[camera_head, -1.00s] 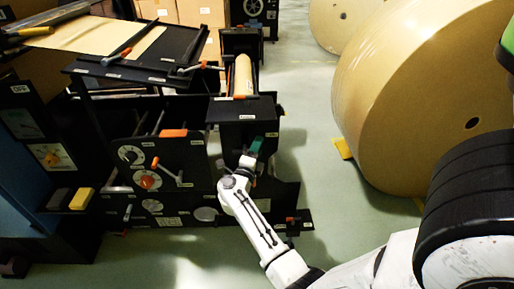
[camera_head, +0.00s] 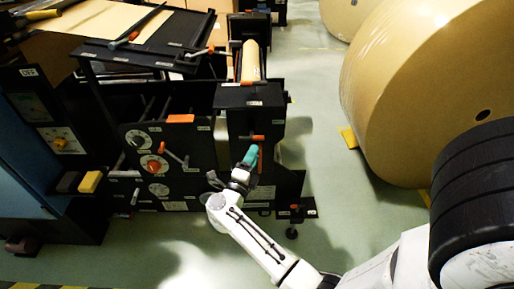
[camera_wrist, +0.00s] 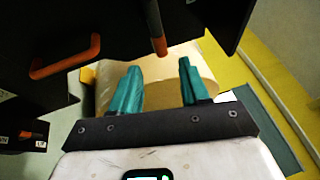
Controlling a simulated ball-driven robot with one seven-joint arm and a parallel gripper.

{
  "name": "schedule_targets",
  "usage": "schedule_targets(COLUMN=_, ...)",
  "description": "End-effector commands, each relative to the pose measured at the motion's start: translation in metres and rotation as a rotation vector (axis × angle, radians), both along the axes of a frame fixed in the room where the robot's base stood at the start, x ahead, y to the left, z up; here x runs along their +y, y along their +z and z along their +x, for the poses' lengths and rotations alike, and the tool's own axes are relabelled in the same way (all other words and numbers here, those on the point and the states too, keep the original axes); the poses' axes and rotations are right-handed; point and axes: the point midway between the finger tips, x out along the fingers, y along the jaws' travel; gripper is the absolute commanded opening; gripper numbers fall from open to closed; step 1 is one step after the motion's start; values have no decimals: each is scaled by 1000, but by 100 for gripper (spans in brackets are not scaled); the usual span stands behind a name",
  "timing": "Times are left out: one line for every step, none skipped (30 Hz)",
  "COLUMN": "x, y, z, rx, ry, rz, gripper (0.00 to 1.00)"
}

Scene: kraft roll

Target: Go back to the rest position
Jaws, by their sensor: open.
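My gripper (camera_head: 248,160) is at the end of my white arm, in front of the black machine (camera_head: 195,150), just below the orange handle (camera_head: 258,139) on its right-hand box. In the wrist view, my gripper (camera_wrist: 157,90) shows two teal fingers held well apart with nothing between them. An orange handle (camera_wrist: 65,57) on a dark panel is at the upper left there. An orange-tipped rod (camera_wrist: 159,45) hangs above the gap between the fingers. In the head view I cannot tell the exact gap between the fingers and the machine.
Large kraft paper rolls (camera_head: 430,95) stand at the right, with a yellow chock (camera_head: 349,139) beside the nearest. A small black foot with an orange knob (camera_head: 295,209) sticks out at the machine's lower right.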

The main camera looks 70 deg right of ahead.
Motion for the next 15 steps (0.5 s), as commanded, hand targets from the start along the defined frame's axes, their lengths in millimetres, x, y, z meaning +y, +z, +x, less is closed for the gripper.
schedule_targets(x=4, y=-1, z=0, rx=0, ry=2, rz=0, gripper=45)
schedule_targets(x=5, y=-1, z=0, rx=0, ry=2, rz=0, gripper=45)
schedule_targets(x=6, y=-1, z=0, rx=0, ry=1, rz=0, gripper=45)
schedule_targets(x=7, y=-1, z=0, rx=0, ry=1, rz=0, gripper=45)
schedule_targets(x=7, y=-1, z=0, rx=0, ry=0, rz=0, gripper=45)
schedule_targets(x=7, y=-1, z=0, rx=0, ry=0, rz=0, gripper=45)
schedule_targets(x=7, y=-1, z=0, rx=0, ry=0, rz=0, gripper=45)
schedule_targets(x=7, y=-1, z=0, rx=0, ry=0, rz=0, gripper=45)
schedule_targets(x=7, y=-1, z=0, rx=0, ry=0, rz=0, gripper=45)
schedule_targets(x=7, y=-1, z=0, rx=0, ry=0, rz=0, gripper=45)
schedule_targets(x=7, y=-1, z=0, rx=0, ry=0, rz=0, gripper=45)
schedule_targets(x=7, y=-1, z=0, rx=0, ry=0, rz=0, gripper=45)
schedule_targets(x=7, y=-1, z=0, rx=0, ry=0, rz=0, gripper=45)
schedule_targets(x=7, y=-1, z=0, rx=0, ry=0, rz=0, gripper=45)
schedule_targets(x=7, y=-1, z=0, rx=0, ry=0, rz=0, gripper=45)
